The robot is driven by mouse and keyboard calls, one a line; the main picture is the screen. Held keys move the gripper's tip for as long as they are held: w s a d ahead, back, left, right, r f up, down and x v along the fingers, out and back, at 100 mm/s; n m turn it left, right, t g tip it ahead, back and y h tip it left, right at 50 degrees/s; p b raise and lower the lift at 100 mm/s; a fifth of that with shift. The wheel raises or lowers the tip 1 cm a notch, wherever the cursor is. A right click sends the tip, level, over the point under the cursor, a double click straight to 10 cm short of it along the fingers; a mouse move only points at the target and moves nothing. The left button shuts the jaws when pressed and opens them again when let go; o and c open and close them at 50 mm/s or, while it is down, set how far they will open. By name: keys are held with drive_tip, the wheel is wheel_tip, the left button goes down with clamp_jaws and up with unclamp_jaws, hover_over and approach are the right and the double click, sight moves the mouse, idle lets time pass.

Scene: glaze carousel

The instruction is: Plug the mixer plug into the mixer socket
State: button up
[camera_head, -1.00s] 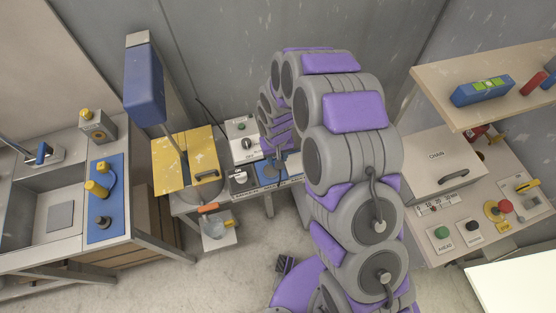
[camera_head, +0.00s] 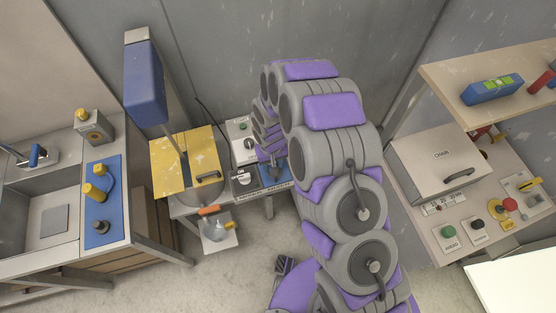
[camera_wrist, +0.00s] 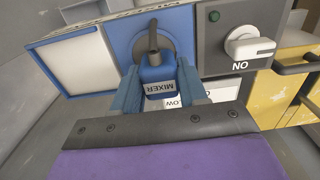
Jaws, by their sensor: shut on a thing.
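My gripper (camera_wrist: 158,68) is shut on the mixer plug (camera_wrist: 160,74), a blue block labelled MIXER, in the wrist view. A blue finger lies on each side of it. A dark curved piece rises from the plug across the round grey mixer socket (camera_wrist: 139,48) on a blue panel (camera_wrist: 118,30). The plug covers part of the socket, so I cannot tell whether it is inserted or only in front. In the head view the blue panel (camera_head: 283,172) shows beside my arm's end, and the plug is hidden there.
In the wrist view, a dark panel with a white knob (camera_wrist: 248,46) adjoins the blue panel. In the head view, a yellow board (camera_head: 172,160) stands left of the socket bench. A control bench with the CHAIN box (camera_head: 425,165) and a wooden shelf (camera_head: 450,100) are at right.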

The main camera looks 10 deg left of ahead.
drive_tip(key=shift+a+f, duration=0.55)
drive_tip(key=shift+a, duration=0.1)
drive_tip(key=d, duration=0.2)
drive_tip(key=d+r, duration=0.1)
drive_tip(key=d, duration=0.1)
drive_tip(key=shift+s+a+f, duration=0.1)
drive_tip(key=shift+a+f, duration=0.15)
drive_tip(key=shift+a, duration=0.6)
drive_tip(key=shift+a+f, duration=0.2)
drive_tip(key=shift+a, duration=0.65)
drive_tip(key=shift+d+r, duration=0.2)
drive_tip(key=shift+d, duration=0.6)
drive_tip(key=shift+d+r, duration=0.15)
drive_tip(key=shift+d, duration=0.6)
drive_tip(key=shift+a+f, duration=0.15)
drive_tip(key=shift+a, duration=0.7)
drive_tip(key=shift+a+f, duration=0.15)
drive_tip(key=shift+a, duration=0.65)
drive_tip(key=shift+d+r, duration=0.3)
drive_tip(key=shift+d, duration=0.5)
drive_tip(key=shift+a+f, duration=0.15)
drive_tip(key=shift+a, duration=0.4)
drive_tip(key=shift+a+f, duration=0.15)
drive_tip(key=shift+a, duration=0.35)
drive_tip(key=shift+d+r, duration=0.2)
drive_tip(key=shift+d, duration=0.9)
